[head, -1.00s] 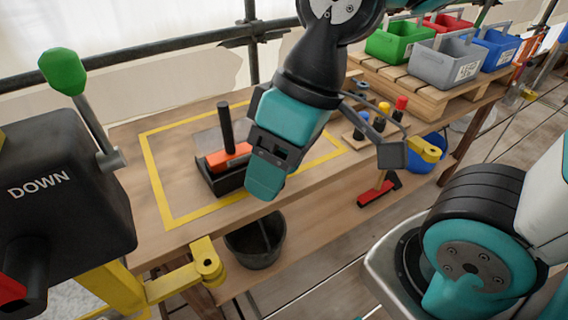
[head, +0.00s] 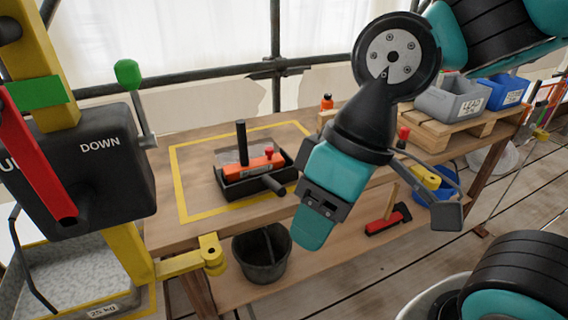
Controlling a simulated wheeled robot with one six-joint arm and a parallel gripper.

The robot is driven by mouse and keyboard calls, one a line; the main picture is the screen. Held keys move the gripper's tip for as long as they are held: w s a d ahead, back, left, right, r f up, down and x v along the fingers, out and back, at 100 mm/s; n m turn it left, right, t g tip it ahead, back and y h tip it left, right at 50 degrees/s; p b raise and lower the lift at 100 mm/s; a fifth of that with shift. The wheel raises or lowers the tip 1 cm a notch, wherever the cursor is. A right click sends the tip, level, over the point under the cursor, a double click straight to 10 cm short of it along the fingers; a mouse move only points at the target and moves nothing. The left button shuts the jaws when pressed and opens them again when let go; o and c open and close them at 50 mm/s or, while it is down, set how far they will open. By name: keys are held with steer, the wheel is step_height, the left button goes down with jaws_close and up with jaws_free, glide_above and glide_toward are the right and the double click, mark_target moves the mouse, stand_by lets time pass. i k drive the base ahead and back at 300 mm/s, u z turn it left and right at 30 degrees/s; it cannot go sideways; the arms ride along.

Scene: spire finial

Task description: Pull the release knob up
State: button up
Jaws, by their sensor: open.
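An orange device (head: 243,168) sits in a black tray (head: 232,190) on the wooden bench. A black upright handle (head: 241,140) rises from it, and a grey bar (head: 273,184) sticks out at its front. A small red knob (head: 269,152) stands on the device's right end; it may be the release knob, but no label shows. My gripper (head: 320,203) is teal with dark pads. It hangs to the right of the tray, apart from it, open and with nothing visible in it. Its far finger is mostly hidden.
A black lever box (head: 88,165) marked DOWN, with a green-tipped lever (head: 128,74) and a red lever (head: 45,160), stands at left. A yellow bracket (head: 205,258) juts near the bench front. A bucket (head: 262,255) is below. Bins (head: 452,98) stand on a pallet at right.

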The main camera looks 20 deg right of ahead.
mark_target(269, 150)
steer(key=u, duration=0.3)
steer(key=i, duration=0.9)
steer(key=z, duration=0.25)
